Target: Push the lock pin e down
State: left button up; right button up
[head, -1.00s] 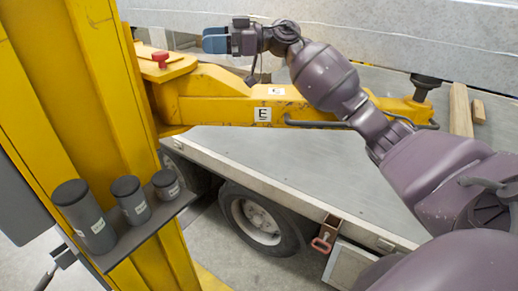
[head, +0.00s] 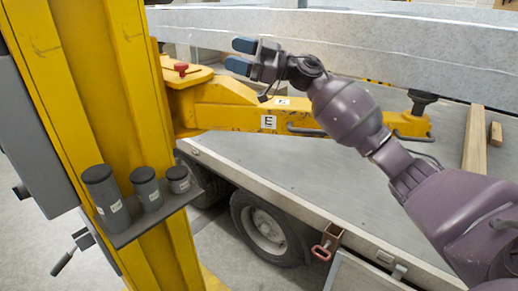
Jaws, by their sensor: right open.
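The red-topped lock pin (head: 181,68) stands upright on the yellow bracket at the base of the swing arm (head: 235,103), which carries a label E (head: 268,122). My right gripper (head: 238,55) is open and empty. Its two blue-grey fingers point left, apart from each other. In the picture it is to the right of the pin and slightly above it, with a gap between them. How far it is from the pin in depth I cannot tell. My left gripper is out of view.
A yellow post (head: 105,100) stands left of the pin. A shelf (head: 150,222) on it holds three dark cylinders. A long grey beam (head: 420,60) runs behind my right arm. A grey trailer deck (head: 340,190) lies below the swing arm.

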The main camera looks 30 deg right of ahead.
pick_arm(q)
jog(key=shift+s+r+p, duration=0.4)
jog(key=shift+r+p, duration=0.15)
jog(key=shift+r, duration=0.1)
pick_arm(e)
jog(key=s+f+m+t+h, duration=0.2)
jog(key=f+m+t+h, duration=0.2)
jog(key=f, duration=0.7)
jog(key=s+d+f+m+t+h, duration=0.1)
jog(key=s+f+m+t+h, duration=0.2)
jog(key=f+h, duration=0.5)
jog(key=shift+f+m+t, duration=0.8)
jog(key=shift+f+t, duration=0.3)
jog(key=shift+f, duration=0.5)
jog(key=shift+d, duration=0.1)
